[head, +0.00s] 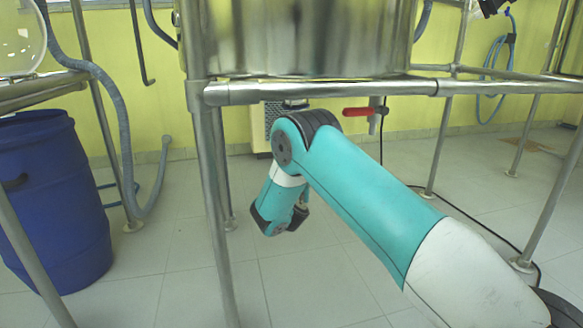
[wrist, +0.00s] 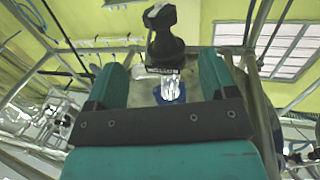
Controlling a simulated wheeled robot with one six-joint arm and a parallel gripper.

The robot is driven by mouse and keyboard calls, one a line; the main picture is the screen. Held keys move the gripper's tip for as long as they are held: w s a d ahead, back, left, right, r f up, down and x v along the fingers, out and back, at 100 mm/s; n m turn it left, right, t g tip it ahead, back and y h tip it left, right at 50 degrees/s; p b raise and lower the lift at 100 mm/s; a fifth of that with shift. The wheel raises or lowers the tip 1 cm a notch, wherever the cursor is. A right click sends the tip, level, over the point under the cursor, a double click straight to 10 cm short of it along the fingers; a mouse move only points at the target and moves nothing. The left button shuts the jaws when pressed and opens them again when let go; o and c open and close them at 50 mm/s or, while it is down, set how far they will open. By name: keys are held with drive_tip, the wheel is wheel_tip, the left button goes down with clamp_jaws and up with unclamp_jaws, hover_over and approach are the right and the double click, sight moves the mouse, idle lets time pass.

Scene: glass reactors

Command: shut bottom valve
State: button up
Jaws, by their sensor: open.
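A valve with a red lever handle (head: 357,112) shows in the head view on a short metal pipe below the steel vessel (head: 300,38). The lever lies level and points left from the pipe. In the wrist view my gripper (wrist: 160,66) has its two teal fingers apart. Between and beyond them is a black fitting with a knob-like top (wrist: 165,30), with a clear glass piece and a blue part below it. I cannot tell whether this fitting belongs to the bottom valve, or whether the fingers touch it. My gripper is not clearly seen in the head view.
A steel tube frame surrounds my arm, with a horizontal rail (head: 330,89) just above it and a post (head: 211,200) to its left. A blue drum (head: 55,195) stands at left. A dark cable lies on the floor at right. The tiled floor (head: 300,290) is clear in the middle.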

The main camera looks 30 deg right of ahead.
drive_tip(key=b+x, duration=0.3)
drive_tip(key=x, duration=0.7)
drive_tip(key=shift+w+d+f, duration=0.15)
drive_tip(key=shift+w+d, duration=0.05)
drive_tip(key=shift+w, duration=0.05)
drive_tip(key=shift+b+x, duration=0.4)
drive_tip(key=shift+x, duration=0.4)
drive_tip(key=c, duration=0.9)
